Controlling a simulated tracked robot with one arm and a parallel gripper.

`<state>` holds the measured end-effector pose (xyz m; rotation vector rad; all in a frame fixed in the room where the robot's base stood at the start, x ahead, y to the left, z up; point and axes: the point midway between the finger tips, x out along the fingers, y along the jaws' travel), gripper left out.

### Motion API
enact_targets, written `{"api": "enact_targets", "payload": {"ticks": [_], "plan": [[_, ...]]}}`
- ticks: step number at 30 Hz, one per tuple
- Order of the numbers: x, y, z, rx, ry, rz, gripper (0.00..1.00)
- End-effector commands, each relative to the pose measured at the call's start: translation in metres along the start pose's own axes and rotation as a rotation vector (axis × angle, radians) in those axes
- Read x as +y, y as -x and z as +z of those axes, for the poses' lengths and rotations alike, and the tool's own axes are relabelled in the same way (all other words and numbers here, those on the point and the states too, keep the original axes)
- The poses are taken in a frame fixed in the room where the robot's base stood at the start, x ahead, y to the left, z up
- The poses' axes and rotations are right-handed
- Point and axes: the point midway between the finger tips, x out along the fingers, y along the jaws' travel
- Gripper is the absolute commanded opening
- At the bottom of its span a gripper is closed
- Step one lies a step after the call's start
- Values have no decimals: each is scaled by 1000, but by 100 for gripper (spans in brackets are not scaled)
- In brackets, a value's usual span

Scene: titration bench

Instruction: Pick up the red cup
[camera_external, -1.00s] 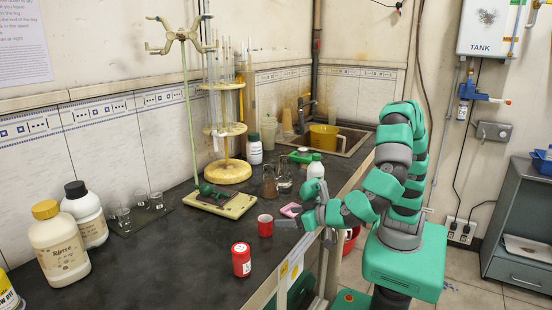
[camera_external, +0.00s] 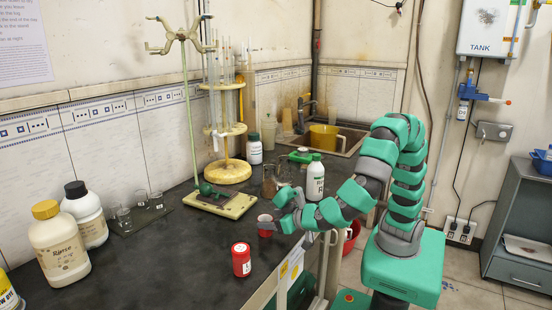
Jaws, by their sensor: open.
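The red cup (camera_external: 264,232) stands upright on the dark bench top near its front edge. My gripper (camera_external: 274,222) is open and low over the bench, reaching in from the right. Its fingers are at the cup's right side and hide part of it. I cannot tell whether the cup is between the fingers or whether they touch it.
A red lidded jar (camera_external: 241,262) stands close in front of the cup. A white bottle (camera_external: 315,178) stands behind my arm, and a burette stand base (camera_external: 222,204) lies to the back left. The bench (camera_external: 150,262) left of the cup is clear.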

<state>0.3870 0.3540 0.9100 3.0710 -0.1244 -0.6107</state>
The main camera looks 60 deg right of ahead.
Motion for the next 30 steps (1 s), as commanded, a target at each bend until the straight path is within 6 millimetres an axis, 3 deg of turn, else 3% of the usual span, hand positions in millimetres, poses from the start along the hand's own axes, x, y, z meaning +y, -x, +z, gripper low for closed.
{"api": "enact_targets", "payload": {"ticks": [12,23,24,29,30], "plan": [[-4,-45,5,-1,-3,1,71],[-4,-51,3,0,-1,0,71],[-4,-51,3,-1,-1,0,68],[-4,-51,4,-1,-1,0,24],[-4,-51,4,-1,-1,0,23]]}}
